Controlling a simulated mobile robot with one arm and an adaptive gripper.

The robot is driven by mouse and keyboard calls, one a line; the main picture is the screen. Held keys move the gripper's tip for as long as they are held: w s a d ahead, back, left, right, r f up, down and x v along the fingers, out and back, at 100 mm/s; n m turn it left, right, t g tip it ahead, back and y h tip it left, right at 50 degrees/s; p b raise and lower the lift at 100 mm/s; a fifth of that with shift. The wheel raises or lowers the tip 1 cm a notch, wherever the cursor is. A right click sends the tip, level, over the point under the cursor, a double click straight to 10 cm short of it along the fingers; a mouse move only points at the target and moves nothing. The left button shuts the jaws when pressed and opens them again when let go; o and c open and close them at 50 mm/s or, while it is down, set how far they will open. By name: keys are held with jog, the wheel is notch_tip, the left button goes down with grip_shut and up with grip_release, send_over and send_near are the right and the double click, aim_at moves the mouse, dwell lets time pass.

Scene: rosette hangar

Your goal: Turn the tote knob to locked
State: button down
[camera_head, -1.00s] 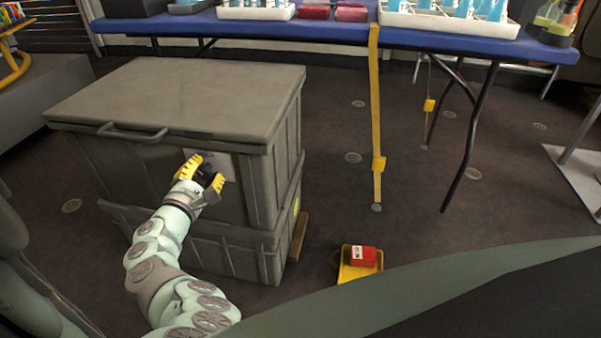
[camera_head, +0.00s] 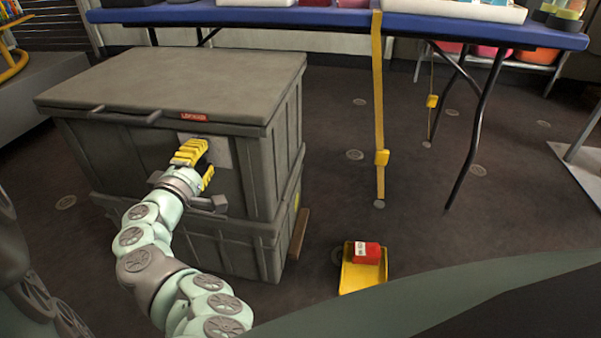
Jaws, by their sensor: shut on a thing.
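The grey tote (camera_head: 100,163) stands on the dark floor with its lid down. A light plate (camera_head: 220,152) is on its front face, under the lid's rim. A small red label (camera_head: 194,117) with lettering shows on the rim above the plate. My gripper (camera_head: 203,165), with yellow ribbed fingers, is at the plate and shut on the tote knob. The knob is hidden behind the fingers and wrist, so I cannot read its angle.
A dark handle (camera_head: 127,115) sticks out from the tote's front left. A yellow tray (camera_head: 363,277) with a red box (camera_head: 367,253) lies on the floor to the right. A blue table (camera_head: 330,17) with a hanging yellow strap (camera_head: 379,100) stands behind.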

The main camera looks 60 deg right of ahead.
dwell(0.5)
jog(key=c, duration=0.6)
grip_release()
jog(key=shift+d, duration=0.1)
jog(key=shift+a, duration=0.2)
jog(key=shift+s+a, duration=0.1)
jog(key=shift+a, duration=0.2)
jog(key=shift+v, duration=5.6)
jog(key=shift+s, duration=0.1)
